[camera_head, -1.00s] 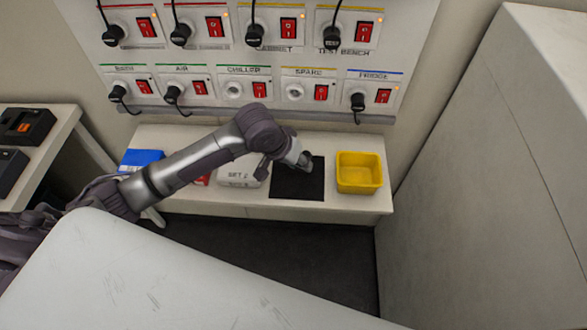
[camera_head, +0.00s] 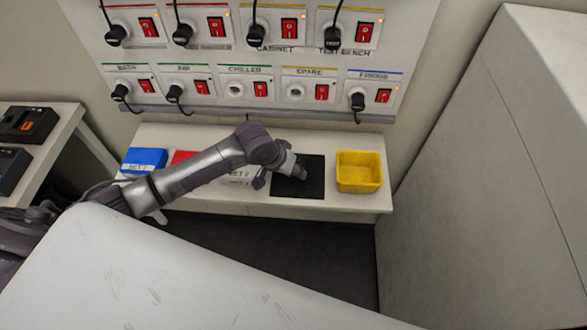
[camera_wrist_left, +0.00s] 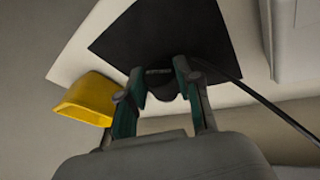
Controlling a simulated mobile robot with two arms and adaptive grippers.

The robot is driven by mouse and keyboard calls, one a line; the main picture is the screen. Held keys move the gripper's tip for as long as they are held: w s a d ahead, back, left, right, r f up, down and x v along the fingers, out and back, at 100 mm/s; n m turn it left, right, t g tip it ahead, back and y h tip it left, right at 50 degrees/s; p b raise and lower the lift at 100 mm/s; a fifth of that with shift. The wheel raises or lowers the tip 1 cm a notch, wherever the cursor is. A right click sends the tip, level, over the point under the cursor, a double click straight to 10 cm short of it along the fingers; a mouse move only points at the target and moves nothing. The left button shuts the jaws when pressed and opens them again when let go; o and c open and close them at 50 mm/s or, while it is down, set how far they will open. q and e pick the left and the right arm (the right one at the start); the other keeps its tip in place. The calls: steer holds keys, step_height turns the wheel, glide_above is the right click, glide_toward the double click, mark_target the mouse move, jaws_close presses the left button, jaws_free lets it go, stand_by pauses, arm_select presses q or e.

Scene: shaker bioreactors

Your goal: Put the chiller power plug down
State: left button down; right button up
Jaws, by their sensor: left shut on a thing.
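My left gripper (camera_head: 300,173) reaches from the left over the black mat (camera_head: 312,188) on the low bench. In the left wrist view my left gripper (camera_wrist_left: 159,78) is shut on the dark chiller power plug (camera_wrist_left: 161,88), with the plug body between the two fingers. A black cable leaves it toward the lower right. The black mat (camera_wrist_left: 205,38) lies beyond the fingertips; I cannot tell whether the plug touches it. The chiller socket (camera_head: 236,90) on the wall panel is empty. My right gripper is not in view.
A yellow bin (camera_head: 359,172) stands right of the mat. A blue box (camera_head: 145,160), a red box (camera_head: 183,157) and a white box (camera_head: 238,180) are left of it. The wall panel (camera_head: 215,72) above holds several plugs and red switches. A large grey cabinet (camera_head: 490,170) bounds the right.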

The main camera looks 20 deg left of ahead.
arm_select(q)
steer(key=shift+f, duration=0.25)
steer(key=c, duration=0.8)
jaws_free()
steer(key=shift+r, duration=0.35)
steer(key=v, duration=1.2)
steer(key=shift+r, duration=0.25)
steer(key=shift+d, duration=0.1)
